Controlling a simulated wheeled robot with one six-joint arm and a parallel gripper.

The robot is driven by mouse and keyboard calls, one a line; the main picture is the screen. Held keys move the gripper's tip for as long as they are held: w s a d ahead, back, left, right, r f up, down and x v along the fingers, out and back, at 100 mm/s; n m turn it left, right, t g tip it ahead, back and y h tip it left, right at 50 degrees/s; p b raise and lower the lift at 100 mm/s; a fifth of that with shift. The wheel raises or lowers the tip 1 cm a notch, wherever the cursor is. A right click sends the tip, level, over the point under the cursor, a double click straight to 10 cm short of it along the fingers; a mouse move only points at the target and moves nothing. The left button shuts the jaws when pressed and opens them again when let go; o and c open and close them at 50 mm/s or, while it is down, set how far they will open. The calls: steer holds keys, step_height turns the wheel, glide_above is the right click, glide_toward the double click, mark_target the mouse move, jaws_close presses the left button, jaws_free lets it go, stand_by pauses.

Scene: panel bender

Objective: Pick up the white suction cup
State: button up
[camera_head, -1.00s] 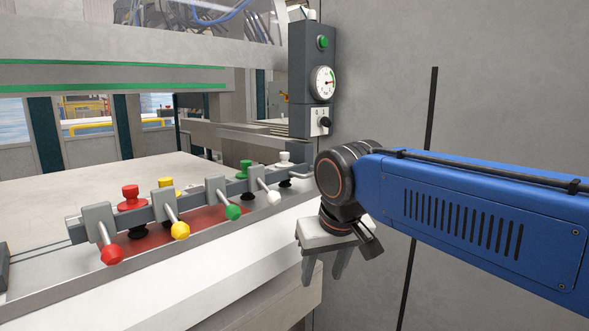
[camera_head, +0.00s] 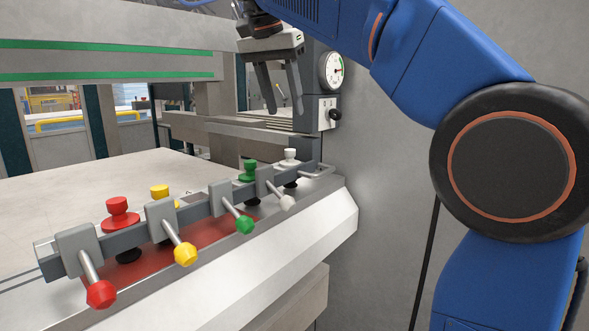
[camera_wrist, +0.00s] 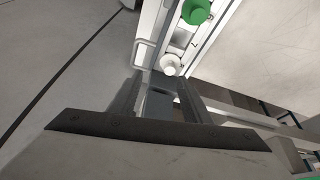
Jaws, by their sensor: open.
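The white suction cup (camera_head: 289,158) stands upright at the right end of the row on the bender's front rail, with a dark base under its white top. In the wrist view the white suction cup (camera_wrist: 170,64) lies just beyond my fingertips, slightly right of the middle between them. My gripper (camera_head: 284,112) is open and empty, pointing down above the white cup, clear of it. In the wrist view my gripper's two fingers (camera_wrist: 160,88) are spread apart.
The green suction cup (camera_head: 249,170) stands just left of the white one; yellow (camera_head: 160,192) and red (camera_head: 117,214) cups follow. Levers with coloured knobs, such as the white knob (camera_head: 287,203), jut forward. A bent handle (camera_head: 318,172) is at the rail's right end.

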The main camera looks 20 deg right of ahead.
step_height(320, 180, up, 3)
steer(key=w+a+m, duration=0.2)
steer(key=w, duration=0.1)
glide_above(289, 150)
steer(key=s+a, duration=0.1)
steer(key=a, duration=0.1)
step_height(289, 150, down, 10)
steer(key=shift+s+d+f, duration=0.1)
steer(key=shift+s+f, duration=0.05)
steer(key=shift+f, duration=0.1)
steer(key=shift+x, duration=2.75)
steer(key=shift+c, duration=0.2)
steer(key=shift+r, duration=0.1)
jaws_close()
